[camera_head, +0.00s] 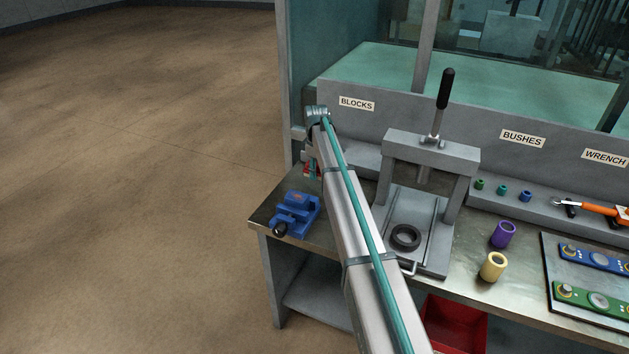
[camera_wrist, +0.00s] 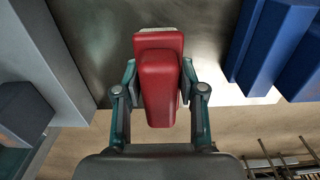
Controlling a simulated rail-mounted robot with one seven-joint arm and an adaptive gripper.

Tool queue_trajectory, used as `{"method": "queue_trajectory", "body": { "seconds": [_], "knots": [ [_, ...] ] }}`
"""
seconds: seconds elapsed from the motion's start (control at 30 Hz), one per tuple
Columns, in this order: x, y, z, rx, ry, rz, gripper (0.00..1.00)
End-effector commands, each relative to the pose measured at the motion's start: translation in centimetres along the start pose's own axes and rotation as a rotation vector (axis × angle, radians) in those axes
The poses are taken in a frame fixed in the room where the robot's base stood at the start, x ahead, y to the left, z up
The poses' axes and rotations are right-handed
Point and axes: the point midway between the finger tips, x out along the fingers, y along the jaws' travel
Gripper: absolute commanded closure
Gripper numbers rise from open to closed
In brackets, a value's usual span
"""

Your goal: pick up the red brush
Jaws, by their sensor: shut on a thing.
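The red brush (camera_wrist: 160,85) lies between the two fingers of my gripper (camera_wrist: 159,75) in the wrist view. It shows as a red, rounded block with a pale strip along its far edge. Both fingers close on its sides. In the head view only a small red patch (camera_head: 311,171) shows below my arm's end, by the bench's left back corner. My gripper is mostly hidden there by the arm. Whether the brush touches the bench top cannot be told.
A blue vise (camera_head: 295,213) stands close by at the bench's left edge and in the wrist view (camera_wrist: 272,45). A grey press (camera_head: 433,150) stands to the right. Purple (camera_head: 503,235) and yellow (camera_head: 493,266) bushes stand farther right. A red bin (camera_head: 455,322) sits below.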

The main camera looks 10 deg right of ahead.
Motion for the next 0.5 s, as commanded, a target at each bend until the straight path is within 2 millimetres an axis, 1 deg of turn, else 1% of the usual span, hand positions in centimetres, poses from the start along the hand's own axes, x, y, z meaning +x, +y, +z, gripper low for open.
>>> {"method": "queue_trajectory", "body": {
  "seconds": [0.03, 0.13, 0.2, 0.3, 0.5],
  "knots": [
    [-0.8, -1.2, 0.9, 0.000, 0.002, 0.003, 0.95],
    [-3.0, -2.6, 1.9, 0.000, 0.002, 0.003, 0.95],
    [-3.7, -4.2, 3.1, 0.000, 0.001, 0.002, 0.95],
    [-4.7, -5.8, 4.4, 0.000, 0.001, 0.002, 0.95],
    [-6.3, -8.2, 6.2, 0.000, 0.001, 0.001, 0.95]
  ]
}}
